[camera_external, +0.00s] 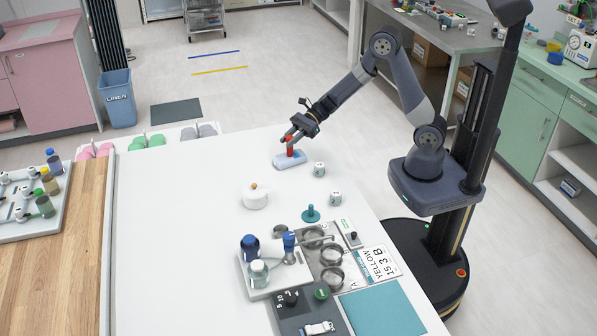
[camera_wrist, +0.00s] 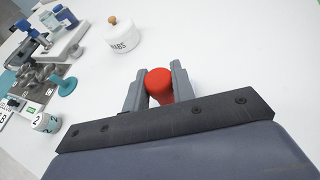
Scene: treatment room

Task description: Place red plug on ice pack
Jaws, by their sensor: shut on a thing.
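The red plug (camera_external: 290,147) is between the fingers of my gripper (camera_external: 292,136), which is shut on it. In the wrist view the rounded red top of the plug (camera_wrist: 158,84) shows between the two grey fingers (camera_wrist: 153,88). The ice pack (camera_external: 289,160) is a pale blue, flat block on the white table, right under the plug. The plug's lower end appears at the ice pack's top; I cannot tell whether it touches.
A white lidded jar (camera_external: 255,198) stands in front and to the left. Two small labelled cups (camera_external: 319,169) (camera_external: 335,198) and a teal stand (camera_external: 311,214) are to the right and front. A rack with bottles (camera_external: 275,277) is nearer. The table's left side is clear.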

